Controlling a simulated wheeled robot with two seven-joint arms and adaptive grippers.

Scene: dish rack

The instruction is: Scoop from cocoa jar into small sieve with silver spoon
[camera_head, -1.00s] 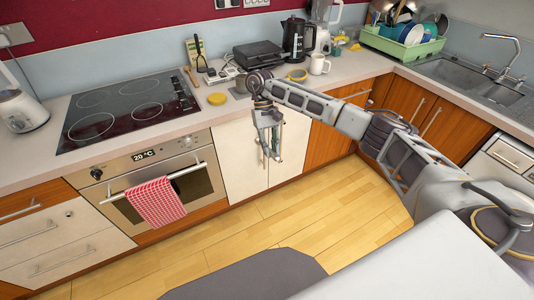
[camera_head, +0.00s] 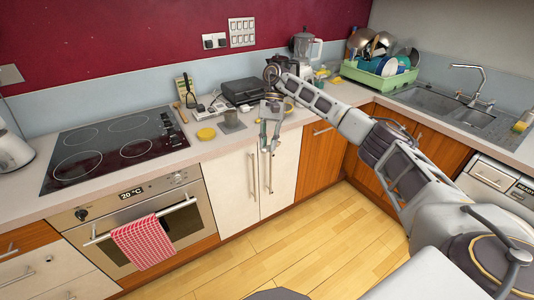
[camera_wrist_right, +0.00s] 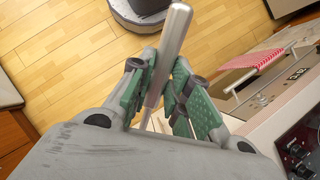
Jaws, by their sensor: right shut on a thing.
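My right gripper (camera_head: 270,140) is in front of the counter edge in the head view. In the right wrist view its green fingers (camera_wrist_right: 158,85) are shut on a silver handle, which I take as the silver spoon (camera_wrist_right: 172,40). The spoon's bowl is not clear to see. A small grey container (camera_head: 232,122) stands on the counter, left of the gripper; I cannot tell if it is the cocoa jar. A round yellow lid-like thing (camera_head: 206,133) lies beside it. I cannot make out the small sieve. My left gripper is out of view.
The black hob (camera_head: 110,150) is at the left, above an oven with a red checked towel (camera_head: 144,236). A dark grill (camera_head: 252,90) and a blender (camera_head: 304,45) stand at the back. A green dish rack (camera_head: 380,80) and sink are at the right. The floor is clear.

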